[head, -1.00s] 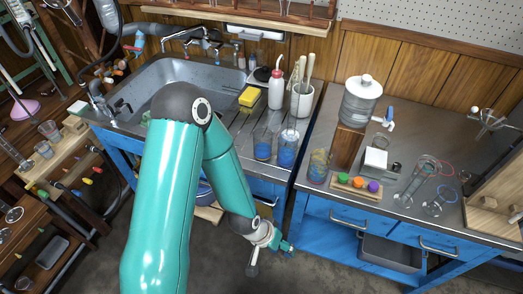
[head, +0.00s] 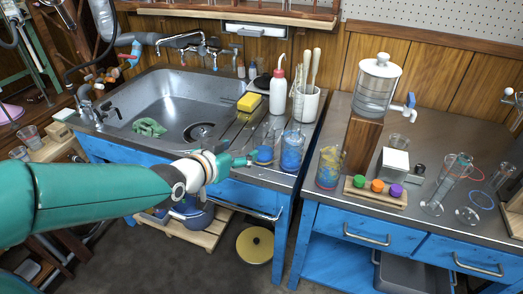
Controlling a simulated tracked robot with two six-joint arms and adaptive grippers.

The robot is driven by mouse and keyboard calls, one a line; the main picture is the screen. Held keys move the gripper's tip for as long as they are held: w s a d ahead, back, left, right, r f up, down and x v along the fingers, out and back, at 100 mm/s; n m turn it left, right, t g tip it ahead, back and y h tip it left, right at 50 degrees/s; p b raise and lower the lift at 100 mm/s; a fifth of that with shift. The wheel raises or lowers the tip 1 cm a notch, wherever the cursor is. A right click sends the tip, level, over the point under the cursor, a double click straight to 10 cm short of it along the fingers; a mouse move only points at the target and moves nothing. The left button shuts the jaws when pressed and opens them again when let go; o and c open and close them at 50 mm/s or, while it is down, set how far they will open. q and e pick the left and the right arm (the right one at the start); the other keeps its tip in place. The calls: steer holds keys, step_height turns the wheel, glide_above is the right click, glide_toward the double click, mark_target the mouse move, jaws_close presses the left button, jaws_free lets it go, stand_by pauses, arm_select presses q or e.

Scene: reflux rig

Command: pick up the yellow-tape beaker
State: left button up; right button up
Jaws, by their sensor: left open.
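Two clear beakers with blue in their lower part stand at the front of the sink's drainboard: a left one (head: 264,150) and a right one (head: 292,152). A third beaker (head: 328,170), with yellow and blue showing on it, stands on the front left of the right-hand bench. It is the only one where I make out yellow; whether that is tape I cannot tell. My left gripper (head: 249,161) is open, at the drainboard's front edge beside the left blue beaker. Its fingers are small here, and I cannot tell if they touch that beaker. My right gripper is out of view.
A squeeze bottle (head: 278,92), a white pot of tools (head: 307,103) and a yellow sponge (head: 249,102) stand behind the beakers. On the bench are a wooden block (head: 362,144) under a water dispenser (head: 379,85) and a rack of coloured stoppers (head: 375,191). A gap separates the counters.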

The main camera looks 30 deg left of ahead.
arm_select(q)
steer(key=x, duration=1.4)
steer(key=shift+w, duration=0.15)
steer(key=shift+a+r, duration=0.1)
steer(key=c, duration=0.9)
steer(key=shift+r, duration=0.2)
steer(key=shift+r, duration=1.05)
step_height(320, 180, up, 23)
steer(key=p, duration=1.6)
glide_above(268, 128)
steer(key=s, duration=0.3)
steer(key=shift+w+f, duration=0.15)
steer(key=shift+f, duration=0.1)
